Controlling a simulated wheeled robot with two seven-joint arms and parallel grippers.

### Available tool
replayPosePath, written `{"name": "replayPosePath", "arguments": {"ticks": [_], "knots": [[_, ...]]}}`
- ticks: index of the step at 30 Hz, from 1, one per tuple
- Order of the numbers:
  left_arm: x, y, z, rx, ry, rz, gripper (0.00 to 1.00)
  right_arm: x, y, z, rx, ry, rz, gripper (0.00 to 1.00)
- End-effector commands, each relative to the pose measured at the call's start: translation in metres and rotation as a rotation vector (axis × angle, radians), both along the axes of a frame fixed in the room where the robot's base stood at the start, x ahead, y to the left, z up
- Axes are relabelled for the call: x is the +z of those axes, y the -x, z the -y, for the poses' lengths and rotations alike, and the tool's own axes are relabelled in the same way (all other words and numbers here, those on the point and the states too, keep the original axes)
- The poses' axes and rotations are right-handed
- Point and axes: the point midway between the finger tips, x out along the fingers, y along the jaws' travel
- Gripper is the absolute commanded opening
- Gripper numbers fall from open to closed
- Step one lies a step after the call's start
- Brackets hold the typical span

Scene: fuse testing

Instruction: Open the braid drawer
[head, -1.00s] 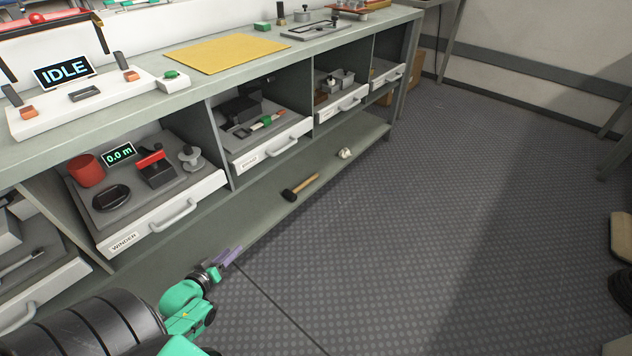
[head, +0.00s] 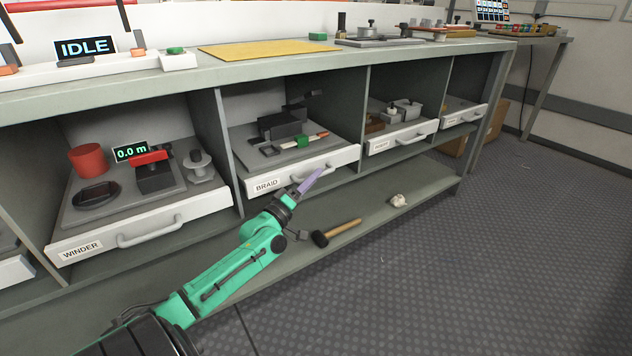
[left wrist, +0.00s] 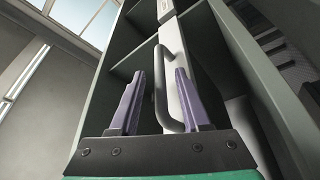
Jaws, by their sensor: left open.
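The braid drawer (head: 345,157) has a white front with a BRAID label, under the bench top in the head view. It holds a grey block and a tool with a green part. In the left wrist view, the drawer handle (left wrist: 161,88), a grey bar, shows between the two open fingers of the left gripper (left wrist: 158,92). I cannot tell whether the fingers touch it. My right gripper is not in view.
The winder drawer (head: 190,208) is to the left, and two more drawers are to the right. A hammer (head: 342,228) and a crumpled white object (head: 398,200) lie on the low shelf below. The floor (head: 480,270) at the right is clear.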

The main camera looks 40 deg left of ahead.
Motion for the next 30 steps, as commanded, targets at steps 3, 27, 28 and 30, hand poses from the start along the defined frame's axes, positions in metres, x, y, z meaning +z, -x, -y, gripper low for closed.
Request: {"name": "replayPosePath", "arguments": {"ticks": [3, 27, 28, 30], "knots": [[0.002, -0.014, -0.001, 0.000, 0.002, 0.001, 0.47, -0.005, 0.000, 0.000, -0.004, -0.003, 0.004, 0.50], [0.003, -0.018, -0.001, 0.000, 0.000, -0.002, 0.00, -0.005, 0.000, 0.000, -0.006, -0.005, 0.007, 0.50], [0.003, -0.018, -0.001, 0.000, 0.000, -0.002, 0.00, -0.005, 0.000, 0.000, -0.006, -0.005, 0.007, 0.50], [0.003, -0.018, -0.001, 0.000, 0.000, -0.002, 0.00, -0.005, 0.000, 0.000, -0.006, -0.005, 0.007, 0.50]]}}
